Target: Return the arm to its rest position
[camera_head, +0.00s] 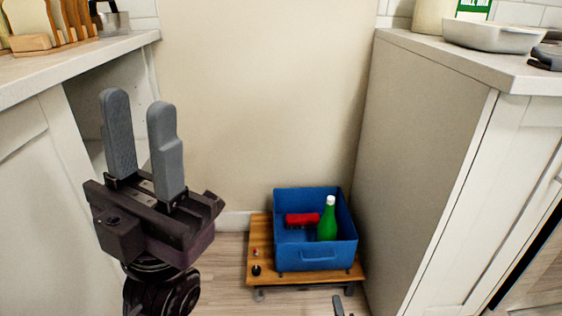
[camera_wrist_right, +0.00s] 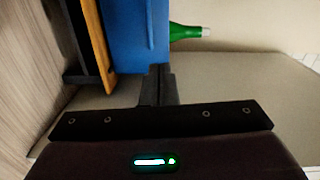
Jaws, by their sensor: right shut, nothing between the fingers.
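My left gripper (camera_head: 138,102) stands upright at the left in the head view, its two grey fingers apart with nothing between them. My right gripper (camera_wrist_right: 157,72) shows in the wrist view with its dark fingers shut together and empty.
The blue crate (camera_head: 315,257) sits on a low wooden trolley (camera_head: 258,240) on the floor, holding a green bottle (camera_head: 327,222) and a red item (camera_head: 302,219). Counters stand at left (camera_head: 60,62) and right (camera_head: 460,57). The right counter bears a white dish (camera_head: 492,36).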

